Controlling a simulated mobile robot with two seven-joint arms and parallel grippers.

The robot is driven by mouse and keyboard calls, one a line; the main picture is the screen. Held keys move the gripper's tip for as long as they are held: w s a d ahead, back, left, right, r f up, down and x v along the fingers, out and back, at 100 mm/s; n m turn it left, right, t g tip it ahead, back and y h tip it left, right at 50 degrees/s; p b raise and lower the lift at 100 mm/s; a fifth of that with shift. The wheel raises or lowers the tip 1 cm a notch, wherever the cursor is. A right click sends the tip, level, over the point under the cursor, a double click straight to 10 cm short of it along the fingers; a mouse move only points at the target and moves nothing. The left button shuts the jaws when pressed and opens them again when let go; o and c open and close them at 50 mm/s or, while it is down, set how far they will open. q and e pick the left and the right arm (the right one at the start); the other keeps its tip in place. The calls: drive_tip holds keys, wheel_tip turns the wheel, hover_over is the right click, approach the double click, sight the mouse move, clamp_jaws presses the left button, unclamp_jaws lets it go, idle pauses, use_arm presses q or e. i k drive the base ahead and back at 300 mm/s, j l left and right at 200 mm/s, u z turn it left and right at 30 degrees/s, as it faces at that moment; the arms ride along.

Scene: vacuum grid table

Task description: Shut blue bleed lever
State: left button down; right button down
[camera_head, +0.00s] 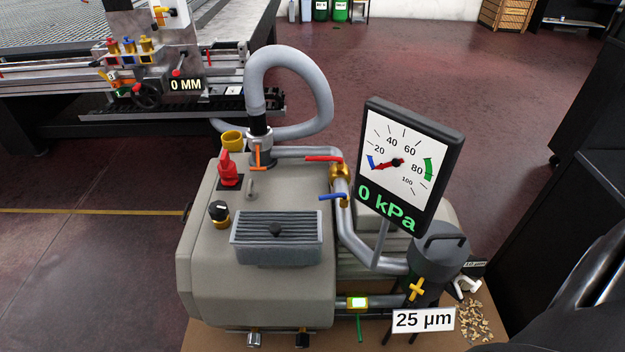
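The blue bleed lever (332,197) sits on a small brass fitting on the grey pipe, right of the pump housing's top. It sticks out to the left, nearly level and across the pipe, which runs downward there. A red lever (322,158) on a larger brass valve (340,172) is just above it and also points left. The gauge (400,160) right of the levers reads 0 kPa on its green display. Neither of my grippers is in view, and nothing touches the blue lever.
The beige pump housing (205,270) carries a red switch (229,170), a black knob (218,211) and a ribbed grey box (276,240). A grey hose (325,95) loops above. A dark canister (440,250) stands at right. Open floor (90,250) lies left.

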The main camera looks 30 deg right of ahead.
sight(342, 194)
drive_tip(key=z, duration=0.45)
drive_tip(key=j+z, duration=0.15)
drive_tip(key=z, duration=0.3)
drive_tip(key=j+z, duration=0.1)
drive_tip(key=z, duration=0.3)
